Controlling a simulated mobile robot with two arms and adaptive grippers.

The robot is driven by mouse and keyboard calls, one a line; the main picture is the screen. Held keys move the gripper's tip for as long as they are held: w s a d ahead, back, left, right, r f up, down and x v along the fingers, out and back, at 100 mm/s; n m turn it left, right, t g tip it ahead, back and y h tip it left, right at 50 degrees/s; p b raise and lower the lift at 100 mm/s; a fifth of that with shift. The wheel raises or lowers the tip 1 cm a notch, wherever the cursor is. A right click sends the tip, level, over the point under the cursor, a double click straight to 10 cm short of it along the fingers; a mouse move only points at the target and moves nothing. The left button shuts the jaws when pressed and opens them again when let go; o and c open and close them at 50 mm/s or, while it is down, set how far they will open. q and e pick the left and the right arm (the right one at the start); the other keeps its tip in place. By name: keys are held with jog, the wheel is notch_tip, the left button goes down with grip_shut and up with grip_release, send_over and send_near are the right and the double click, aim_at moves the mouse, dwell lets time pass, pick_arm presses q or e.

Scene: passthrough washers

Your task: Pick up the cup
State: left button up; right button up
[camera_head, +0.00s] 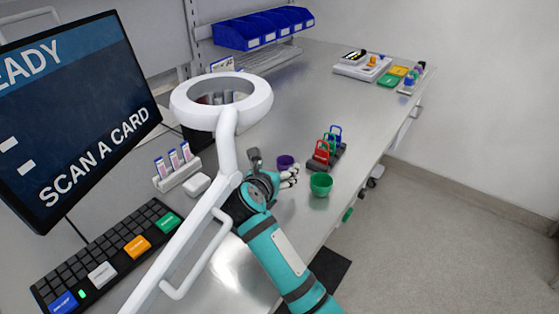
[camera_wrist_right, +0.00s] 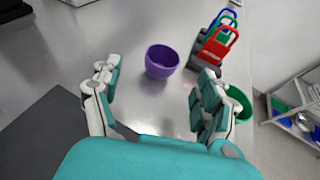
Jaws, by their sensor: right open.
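A purple cup (camera_head: 286,161) stands upright on the metal bench, just beyond my right gripper. It also shows in the right wrist view (camera_wrist_right: 162,62), ahead of and between the open fingers. A green cup (camera_head: 321,184) stands to the right of the gripper; in the wrist view the green cup (camera_wrist_right: 240,103) is partly hidden behind the right finger. My right gripper (camera_head: 289,177) is open and empty, with its fingers apart in the wrist view (camera_wrist_right: 155,98). My left gripper is not in view.
A rack with red, green and blue handled pieces (camera_head: 325,150) stands close behind the green cup. A white ring-topped stand (camera_head: 222,100) rises at the left. A monitor (camera_head: 75,105) and keyboard (camera_head: 105,255) are at far left. The bench's right edge is near the green cup.

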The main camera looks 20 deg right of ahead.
aim_at(287, 160)
jog(key=shift+w+d+f+p, duration=0.2)
jog(key=shift+w+d+p, duration=0.05)
jog(key=shift+w+d, duration=0.25)
jog(key=shift+w+d+f+p, duration=0.15)
jog(key=shift+w+d+p, duration=0.05)
jog(key=shift+w+d, duration=0.25)
jog(key=x, duration=0.3)
jog(key=shift+w+d+f+p, duration=0.1)
jog(key=shift+w+f+p, duration=0.15)
jog(key=shift+p, duration=0.15)
jog(key=shift+w+d+f, duration=0.1)
jog(key=shift+w+d, duration=0.05)
jog(key=shift+w, duration=0.1)
jog(key=shift+c, duration=0.2)
jog(key=c, duration=0.9)
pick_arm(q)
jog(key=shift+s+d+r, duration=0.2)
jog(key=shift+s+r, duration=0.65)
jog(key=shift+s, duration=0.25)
pick_arm(e)
jog(key=shift+c, duration=0.9)
